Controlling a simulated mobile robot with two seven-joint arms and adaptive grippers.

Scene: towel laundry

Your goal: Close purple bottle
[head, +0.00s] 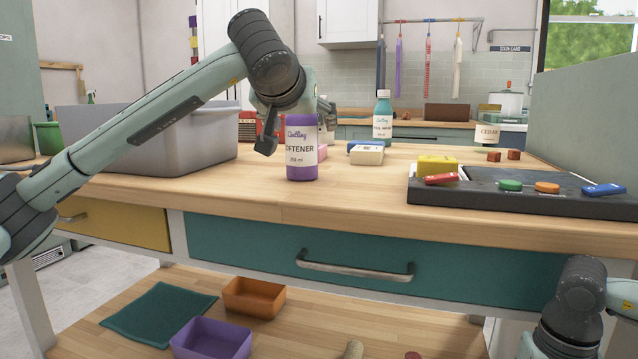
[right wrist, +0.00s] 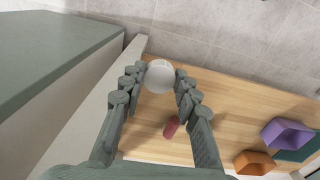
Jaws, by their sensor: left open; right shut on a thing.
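The purple bottle (head: 302,172), with a white label reading "SOFTENER", stands upright on the wooden counter in the head view. Its top is partly hidden by my left gripper (head: 297,128), so I cannot tell whether a cap is on it. My left gripper is open at the upper part of the bottle, with one dark finger to its left; contact is unclear. In the right wrist view, my right gripper (right wrist: 160,80) is shut on a white round object (right wrist: 159,76), held between the fingertips above the wooden lower shelf. It may be a cap.
A grey bin (head: 150,140) stands left of the bottle. A teal bottle (head: 382,118) and a white box (head: 366,155) are to the right. A dark tray (head: 500,200) with small items fills the right counter. Purple (head: 212,340) and orange (head: 253,298) bins sit on the lower shelf.

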